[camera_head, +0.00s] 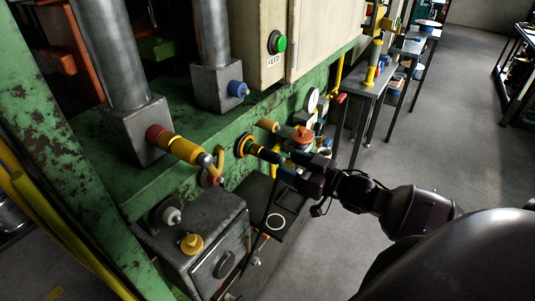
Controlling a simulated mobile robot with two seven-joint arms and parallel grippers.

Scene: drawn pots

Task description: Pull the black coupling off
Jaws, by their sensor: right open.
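The black coupling (268,155) is a small dark cylinder with a yellow band at its inner end. It sticks out from a round orange-yellow port (244,146) on the green machine frame, near the middle of the head view. My right gripper (284,163) reaches in from the right, its dark fingers open at the coupling's outer end. The fingers hide part of that end, and I cannot tell whether they touch it. My left gripper is out of view.
A red-and-yellow coupling (178,145) with a yellow hose sits left of the port. A gauge (313,100) and an orange-red knob (303,134) sit close to my gripper. A grey box (205,235) stands below. The floor at right is open.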

